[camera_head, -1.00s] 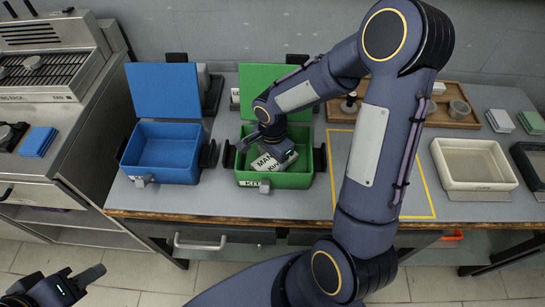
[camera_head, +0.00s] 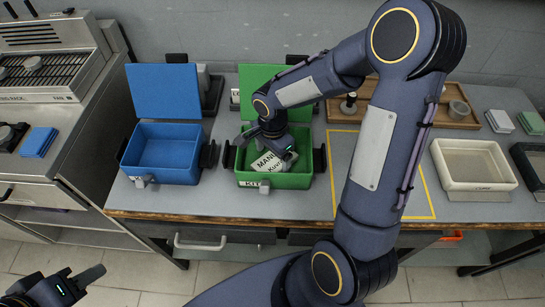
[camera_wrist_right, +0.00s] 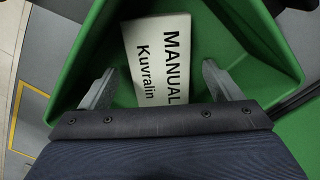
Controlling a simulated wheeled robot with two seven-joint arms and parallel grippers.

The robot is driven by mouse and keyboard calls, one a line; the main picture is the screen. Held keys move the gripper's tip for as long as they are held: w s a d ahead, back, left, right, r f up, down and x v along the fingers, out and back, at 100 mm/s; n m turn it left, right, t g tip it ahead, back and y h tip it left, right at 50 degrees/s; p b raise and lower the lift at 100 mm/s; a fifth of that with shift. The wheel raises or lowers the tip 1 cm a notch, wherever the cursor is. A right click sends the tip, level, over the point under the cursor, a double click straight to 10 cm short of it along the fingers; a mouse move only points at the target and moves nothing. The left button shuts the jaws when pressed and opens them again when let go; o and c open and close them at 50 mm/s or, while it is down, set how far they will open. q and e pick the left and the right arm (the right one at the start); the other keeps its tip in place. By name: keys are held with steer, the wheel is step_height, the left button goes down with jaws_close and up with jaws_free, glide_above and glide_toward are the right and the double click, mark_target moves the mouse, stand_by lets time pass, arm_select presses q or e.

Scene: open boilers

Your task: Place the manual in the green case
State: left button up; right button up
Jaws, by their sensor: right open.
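The manual (camera_head: 268,162), a white booklet marked "MANUAL Kuvralin", lies inside the open green case (camera_head: 248,180). In the right wrist view the manual (camera_wrist_right: 158,60) rests within the green walls of the case (camera_wrist_right: 85,55). My right gripper (camera_head: 284,152) reaches down into the case over the manual. In the wrist view its two fingers (camera_wrist_right: 158,85) are spread wide, one on each side of the manual, with visible gaps. My left gripper (camera_head: 78,283) is at the bottom left, away from the table; its jaw opening is unclear.
An open blue case (camera_head: 165,180) stands left of the green one. A yellow-outlined area (camera_head: 420,205) lies to the right, partly behind my right arm. A white tray (camera_head: 447,183) and a wooden tray (camera_head: 455,122) are further right.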

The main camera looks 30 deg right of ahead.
mark_target(273, 162)
step_height(273, 162, up, 10)
steer(key=s+a+r+n+t+y, duration=0.1)
steer(key=s+r+n+t+y, duration=0.1)
steer(key=s+n, duration=0.4)
steer(key=s+a+r+n+t+y, duration=0.1)
steer(key=s+a+r+n+t, duration=0.1)
steer(key=s+n, duration=0.5)
steer(key=shift+s+a+r+n+t+y, duration=0.35)
steer(key=shift+s+r+t, duration=0.55)
steer(key=shift+s, duration=1.05)
steer(key=shift+d+r, duration=0.1)
steer(key=shift+c, duration=0.4)
